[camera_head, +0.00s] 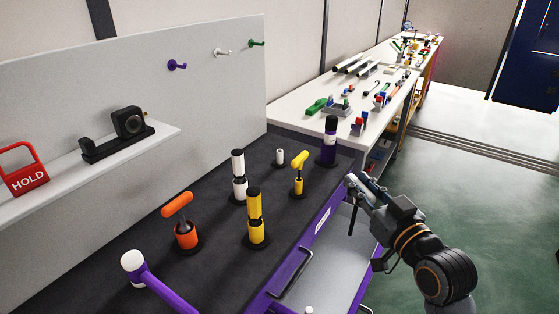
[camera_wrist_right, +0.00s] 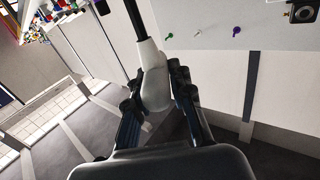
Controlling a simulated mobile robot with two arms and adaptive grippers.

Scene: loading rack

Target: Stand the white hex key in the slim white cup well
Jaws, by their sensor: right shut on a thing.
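My right gripper (camera_head: 358,185) is shut on the white hex key, over the aisle just right of the bench's front edge. In the right wrist view the gripper (camera_wrist_right: 156,90) grips the hex key's white handle (camera_wrist_right: 152,62), and its dark shaft (camera_wrist_right: 135,18) runs away from the fingers. In the head view the handle is mostly hidden by the fingers, and a thin dark shaft (camera_head: 351,220) hangs down below them. The slim white cup well (camera_head: 280,157) stands upright on the dark mat toward the back, left of the gripper. My left gripper is not in view.
Near the well stand a yellow T-handle tool (camera_head: 299,172), a dark purple cylinder (camera_head: 330,140), a white torch-like cylinder (camera_head: 238,163), a yellow one (camera_head: 254,205) and an orange T-handle tool (camera_head: 178,203). A purple bar with a white end (camera_head: 133,262) is at front left.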

